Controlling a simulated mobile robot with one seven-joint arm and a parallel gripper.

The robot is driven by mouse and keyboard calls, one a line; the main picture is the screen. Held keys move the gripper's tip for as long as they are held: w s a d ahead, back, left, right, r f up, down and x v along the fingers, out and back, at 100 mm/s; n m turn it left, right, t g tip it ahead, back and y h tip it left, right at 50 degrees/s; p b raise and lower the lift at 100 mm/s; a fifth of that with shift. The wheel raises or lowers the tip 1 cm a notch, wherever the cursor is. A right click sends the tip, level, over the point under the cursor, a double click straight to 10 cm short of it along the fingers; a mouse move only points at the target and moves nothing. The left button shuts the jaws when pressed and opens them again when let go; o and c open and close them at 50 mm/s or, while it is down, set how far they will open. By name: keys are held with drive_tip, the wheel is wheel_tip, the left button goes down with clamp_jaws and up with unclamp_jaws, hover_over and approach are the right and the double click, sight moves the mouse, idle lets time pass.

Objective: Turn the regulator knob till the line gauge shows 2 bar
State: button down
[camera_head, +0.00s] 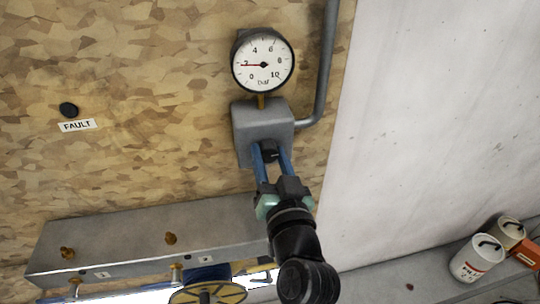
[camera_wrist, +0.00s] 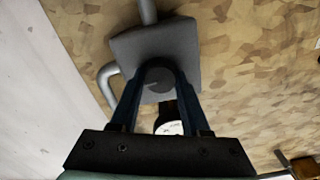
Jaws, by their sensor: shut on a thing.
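The line gauge (camera_head: 263,62) is a round white dial on the wall, marked 0 to 10 bar. Its red needle points left, at or very near the 2 mark. Below it is the grey regulator block (camera_head: 259,122). The dark regulator knob (camera_head: 269,152) sits at the block's lower front. My gripper (camera_head: 271,155) is shut on the knob, with a blue finger on each side. In the wrist view the round knob (camera_wrist: 158,77) shows between the fingertips, with the regulator block (camera_wrist: 182,45) behind it.
A grey pipe (camera_head: 326,70) runs up from the block's right side. A FAULT label (camera_head: 77,126) and a dark round fitting (camera_head: 68,109) are on the wall at left. A grey manifold box (camera_head: 130,238) with brass fittings is lower left. Cans (camera_head: 476,259) stand lower right.

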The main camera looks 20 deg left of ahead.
drive_tip(key=shift+m, duration=0.9)
drive_tip(key=shift+c, duration=1.9)
unclamp_jaws()
drive_tip(key=b+v, duration=0.4)
drive_tip(key=v, duration=0.9)
drive_tip(key=shift+b, duration=0.4)
